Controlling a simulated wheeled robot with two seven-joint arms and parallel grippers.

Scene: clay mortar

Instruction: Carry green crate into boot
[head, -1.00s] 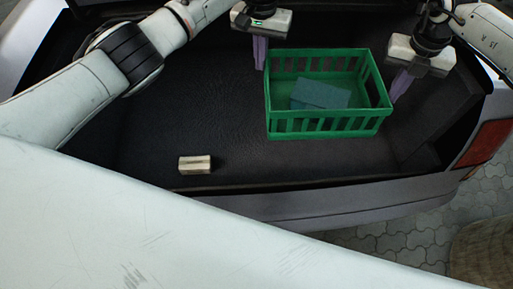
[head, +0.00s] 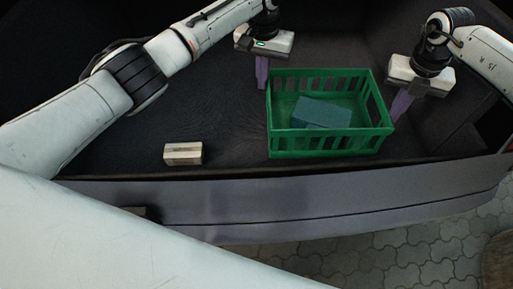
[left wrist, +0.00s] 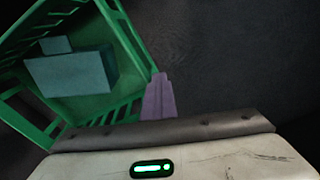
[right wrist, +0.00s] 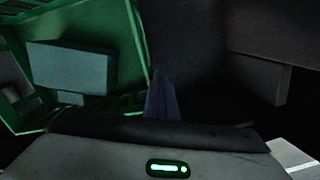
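The green crate (head: 325,143) is inside the dark boot (head: 230,115), upright, near the rear sill. A blue-grey block (head: 322,112) lies in it. My left gripper (head: 262,80) is at the crate's left end, its purple fingers together, pointing down just outside the wall. My right gripper (head: 402,104) is likewise at the right end, fingers together outside the wall. The wrist views show the fingers close against the crate (left wrist: 130,45), (right wrist: 135,40); firm contact cannot be told. The crate's underside is hidden, so whether it rests on the floor cannot be told.
A small pale block (head: 183,154) lies on the boot floor left of the crate. The grey rear sill (head: 300,195) runs along the front, with paving (head: 410,250) beyond. Boot floor between block and crate is clear.

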